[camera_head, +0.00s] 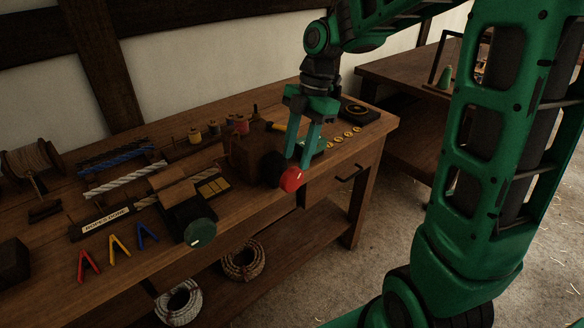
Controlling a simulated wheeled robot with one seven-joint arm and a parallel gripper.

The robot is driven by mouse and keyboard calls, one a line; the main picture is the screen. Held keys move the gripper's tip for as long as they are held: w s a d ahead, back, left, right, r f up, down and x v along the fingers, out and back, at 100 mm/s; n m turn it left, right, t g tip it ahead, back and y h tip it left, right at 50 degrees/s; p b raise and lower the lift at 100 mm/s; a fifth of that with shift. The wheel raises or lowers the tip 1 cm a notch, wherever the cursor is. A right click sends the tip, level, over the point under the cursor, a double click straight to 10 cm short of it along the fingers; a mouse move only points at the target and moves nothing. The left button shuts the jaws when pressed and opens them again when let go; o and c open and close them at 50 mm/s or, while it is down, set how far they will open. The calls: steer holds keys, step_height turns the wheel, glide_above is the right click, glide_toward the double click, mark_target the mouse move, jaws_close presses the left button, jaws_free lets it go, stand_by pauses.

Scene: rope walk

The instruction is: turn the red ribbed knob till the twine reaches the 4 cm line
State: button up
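The red knob (291,179) sticks out from the front of a dark wooden block (250,154) near the front edge of the bench. Its ribs are too small to make out. My gripper (297,162) points down at it, with its two green fingers apart. The fingertips are right at the knob's top, in line with it in the picture. I cannot tell whether they touch it or stand just behind it. Nothing shows between the fingers. The twine and the 4 cm line cannot be made out from here.
A dark green knob (200,232) sits on another block to the left. Red, yellow and blue clips (118,246) lie at the front left. Rope lengths (124,179) and small spools (213,128) stand behind. Rope coils (242,260) lie on the lower shelf. Yellow rings (346,134) lie right of my gripper.

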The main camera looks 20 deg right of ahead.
steer(key=shift+v, duration=1.85)
